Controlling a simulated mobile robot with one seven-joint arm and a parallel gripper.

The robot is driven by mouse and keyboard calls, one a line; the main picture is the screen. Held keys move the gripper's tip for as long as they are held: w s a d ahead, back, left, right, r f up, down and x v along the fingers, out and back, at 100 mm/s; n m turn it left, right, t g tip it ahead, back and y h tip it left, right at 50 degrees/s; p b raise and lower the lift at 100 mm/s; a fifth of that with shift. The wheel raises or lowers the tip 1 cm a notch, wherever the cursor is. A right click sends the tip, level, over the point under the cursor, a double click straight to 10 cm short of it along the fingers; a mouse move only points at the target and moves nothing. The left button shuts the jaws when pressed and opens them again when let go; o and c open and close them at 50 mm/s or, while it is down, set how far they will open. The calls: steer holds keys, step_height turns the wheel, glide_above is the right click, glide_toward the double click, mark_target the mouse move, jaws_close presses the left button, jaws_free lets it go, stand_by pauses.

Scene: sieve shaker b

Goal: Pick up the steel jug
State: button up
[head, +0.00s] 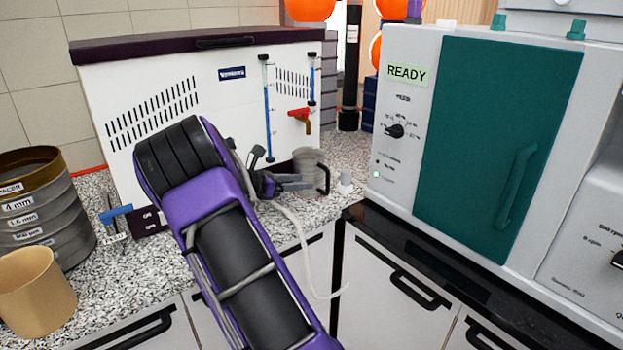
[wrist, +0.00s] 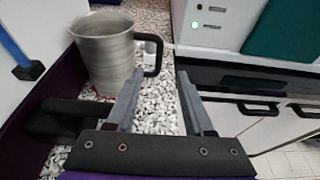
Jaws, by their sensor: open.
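The steel jug (head: 310,160) stands upright on the speckled counter below the red tap, partly hidden behind my gripper (head: 300,184) in the head view. In the wrist view the jug (wrist: 105,55) is at upper left, with its black handle (wrist: 152,58) pointing right. My gripper (wrist: 160,78) is open, with nothing held between its fingers. The left finger overlaps the jug's lower right side in the picture. The handle appears between the fingertip lines, just beyond the tips; I cannot tell whether anything touches.
A white water unit (head: 215,85) with a red tap (head: 300,115) stands behind the jug. A grey oven (head: 400,60) with a green door is at right. Stacked sieves (head: 40,220) and a tan cup (head: 35,290) are at left.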

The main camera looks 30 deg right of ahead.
mark_target(328, 181)
steer(key=x, duration=1.1)
steer(key=shift+w+f, duration=0.1)
jaws_close()
stand_by(1.1)
